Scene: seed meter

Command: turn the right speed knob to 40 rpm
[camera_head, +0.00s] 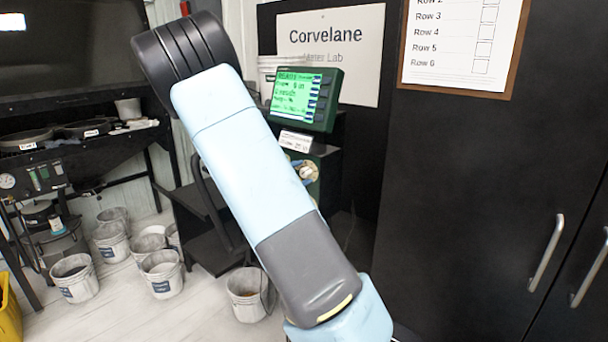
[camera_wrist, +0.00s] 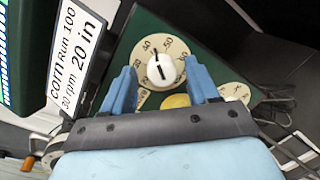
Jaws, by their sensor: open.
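In the wrist view a white round knob (camera_wrist: 165,70) sits on a beige numbered dial (camera_wrist: 181,48) on a dark green panel. Its dark pointer line points up and slightly left, toward the numbers near 40 and 50; the exact reading is unclear. My gripper (camera_wrist: 161,82) is open, its blue fingers either side of the knob with gaps between; I see no contact. A second beige dial (camera_wrist: 237,91) lies beyond the right finger, partly hidden. In the head view my arm hides part of the panel, and the blue fingers show small by it.
A yellow round part (camera_wrist: 175,101) is just below the knob. A white label (camera_wrist: 78,60) reads corn, Run 100, 30 rpm, 20 in. A green-lit screen (camera_head: 297,98) stands above the panel. A dark cabinet (camera_head: 470,190) is at right; several buckets (camera_head: 162,275) stand on the floor at left.

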